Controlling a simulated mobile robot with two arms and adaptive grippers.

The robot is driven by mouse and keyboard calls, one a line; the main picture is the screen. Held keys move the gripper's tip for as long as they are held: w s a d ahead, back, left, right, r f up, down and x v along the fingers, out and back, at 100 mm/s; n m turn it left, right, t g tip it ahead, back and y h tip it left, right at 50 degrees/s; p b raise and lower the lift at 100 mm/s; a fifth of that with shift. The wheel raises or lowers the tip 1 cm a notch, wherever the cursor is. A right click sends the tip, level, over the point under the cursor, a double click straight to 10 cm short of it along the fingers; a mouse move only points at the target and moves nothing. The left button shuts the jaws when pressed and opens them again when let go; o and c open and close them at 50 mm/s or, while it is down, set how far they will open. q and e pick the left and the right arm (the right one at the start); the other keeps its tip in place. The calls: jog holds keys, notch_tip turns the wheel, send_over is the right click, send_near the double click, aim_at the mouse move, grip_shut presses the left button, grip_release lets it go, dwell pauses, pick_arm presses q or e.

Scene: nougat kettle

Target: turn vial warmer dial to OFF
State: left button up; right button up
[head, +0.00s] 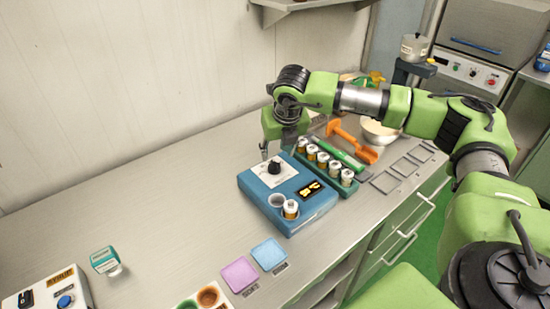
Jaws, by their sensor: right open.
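The vial warmer (310,207) is a blue box on the steel counter, in the middle of the head view. Its black dial (274,166) sits on a white label plate (268,175) on the box's top, toward the back. One vial (291,208) with a gold band stands in a front well, beside an empty-looking well (277,200). My right gripper (273,152) is open just behind and above the dial, pointing down. Whether it touches the dial, I cannot tell. My left gripper is out of view.
A green rack (349,189) of several vials stands close right of the warmer. An orange tool (352,140) and a bowl (379,133) lie beyond. Purple (239,274) and blue (268,254) pads lie in front. The counter left of the warmer (150,205) is clear.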

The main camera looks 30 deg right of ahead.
aim_at(275, 163)
jog(key=p+x, duration=0.1)
jog(key=x, duration=0.6)
jog(key=c, duration=1.1)
